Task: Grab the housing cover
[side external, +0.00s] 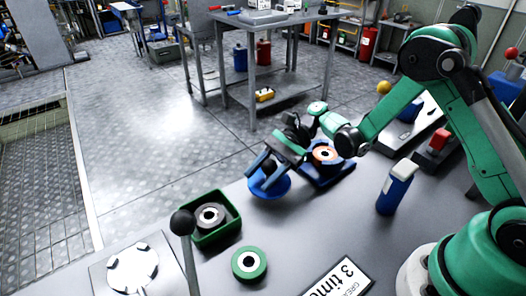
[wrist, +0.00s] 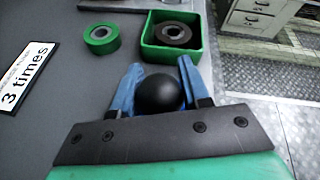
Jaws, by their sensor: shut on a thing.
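The blue round cover (side external: 270,187), which I take as the housing cover, is below my gripper (side external: 265,167) in the side view. A black ball knob (wrist: 158,94) sits between the two blue fingers of my gripper (wrist: 160,82) in the wrist view, and the fingers are shut on it. The knob also shows dark between the fingers in the side view.
A green tray (side external: 194,236) holding a dark ring (side external: 211,215), a green ring (side external: 249,264) and a black-knobbed lever (side external: 182,222) stand toward the front left. A blue bottle (side external: 394,190) stands at right.

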